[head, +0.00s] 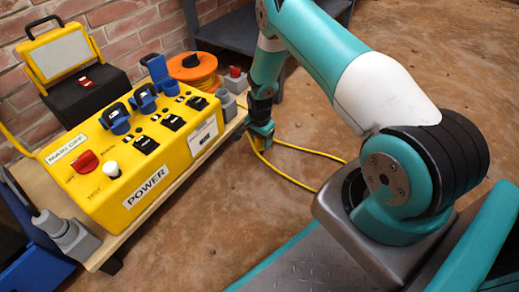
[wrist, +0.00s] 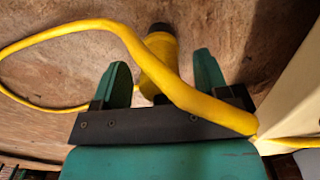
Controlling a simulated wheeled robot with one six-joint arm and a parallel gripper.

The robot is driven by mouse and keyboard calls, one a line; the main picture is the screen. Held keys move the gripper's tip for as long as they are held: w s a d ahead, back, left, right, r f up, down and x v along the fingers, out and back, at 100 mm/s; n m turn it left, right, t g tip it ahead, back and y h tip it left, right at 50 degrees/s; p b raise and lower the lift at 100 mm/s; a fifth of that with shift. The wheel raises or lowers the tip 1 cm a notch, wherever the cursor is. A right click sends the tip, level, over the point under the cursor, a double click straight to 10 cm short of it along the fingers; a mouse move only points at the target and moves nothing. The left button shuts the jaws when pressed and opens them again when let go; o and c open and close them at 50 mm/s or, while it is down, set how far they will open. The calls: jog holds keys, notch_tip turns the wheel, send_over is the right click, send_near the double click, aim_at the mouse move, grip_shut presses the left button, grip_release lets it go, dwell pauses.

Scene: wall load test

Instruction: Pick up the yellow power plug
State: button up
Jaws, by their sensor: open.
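The yellow power plug (wrist: 159,52), with a dark end, shows in the wrist view between the two teal fingers of my gripper (wrist: 161,62). My gripper is open, with a visible gap on each side of the plug. The plug's yellow cable (wrist: 90,27) loops from the left and crosses in front of the plug and the right finger. In the head view my gripper (head: 262,130) points down beside the right end of the wooden bench. The plug itself cannot be made out there, but yellow cable (head: 285,174) runs on the floor by the fingers.
A yellow power box (head: 150,196) with blue connectors and a red knob stands on the wooden bench (head: 135,228). An orange cable reel (head: 193,68) is behind it. A pale edge (wrist: 295,100) is close on the right in the wrist view.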

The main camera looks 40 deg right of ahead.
jog(key=shift+f, duration=0.6)
jog(key=shift+r, duration=0.15)
jog(key=c, duration=1)
jog(key=shift+r, duration=0.1)
jog(key=shift+c, duration=0.2)
notch_tip(320, 180, up, 20)
jog(key=p, duration=1.1)
jog(key=shift+p, duration=0.3)
